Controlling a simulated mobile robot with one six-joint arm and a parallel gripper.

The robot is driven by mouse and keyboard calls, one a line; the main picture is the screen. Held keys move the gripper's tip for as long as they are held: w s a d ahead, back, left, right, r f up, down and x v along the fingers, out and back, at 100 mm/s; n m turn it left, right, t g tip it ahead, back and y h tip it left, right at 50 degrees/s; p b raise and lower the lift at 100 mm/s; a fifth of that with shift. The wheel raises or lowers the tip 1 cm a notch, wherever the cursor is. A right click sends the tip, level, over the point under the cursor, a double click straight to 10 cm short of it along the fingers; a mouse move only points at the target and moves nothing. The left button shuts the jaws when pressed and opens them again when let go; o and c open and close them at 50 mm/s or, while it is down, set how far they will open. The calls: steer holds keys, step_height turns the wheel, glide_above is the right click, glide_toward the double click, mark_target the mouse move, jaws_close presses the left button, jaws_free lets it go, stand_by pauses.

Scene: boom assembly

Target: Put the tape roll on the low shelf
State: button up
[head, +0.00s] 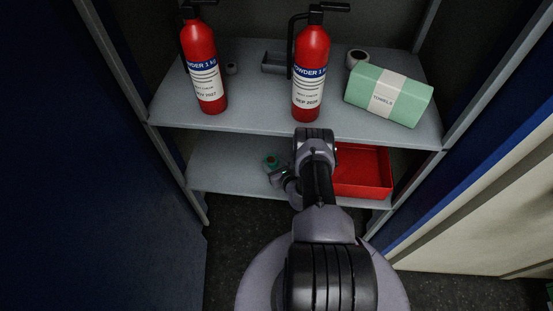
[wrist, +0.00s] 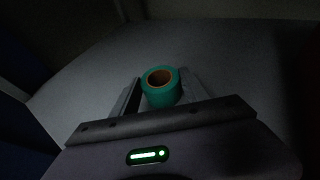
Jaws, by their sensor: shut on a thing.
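The tape roll is green with a brown core; it sits between the two fingers of my gripper (wrist: 160,94) in the wrist view, where the tape roll (wrist: 161,96) shows upright with its hole facing up. In the head view a small green part of the tape roll (head: 270,161) shows at my gripper (head: 273,167), over the left-middle part of the low shelf (head: 225,172). My gripper is shut on the roll. Whether the roll touches the shelf surface, I cannot tell. My arm hides part of the low shelf.
A red bin (head: 362,172) stands on the low shelf to the right of my arm. The low shelf's left part is clear.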

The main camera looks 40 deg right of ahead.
steer(key=shift+d+r, duration=0.1)
steer(key=o, duration=1.6)
steer(key=shift+c, duration=0.2)
steer(key=shift+r, duration=0.1)
steer(key=p+v, duration=0.6)
steer(key=v, duration=0.5)
steer(key=shift+s+r, duration=0.15)
steer(key=shift+s, duration=0.05)
steer(key=shift+s+a, duration=0.25)
steer(key=shift+a, duration=0.05)
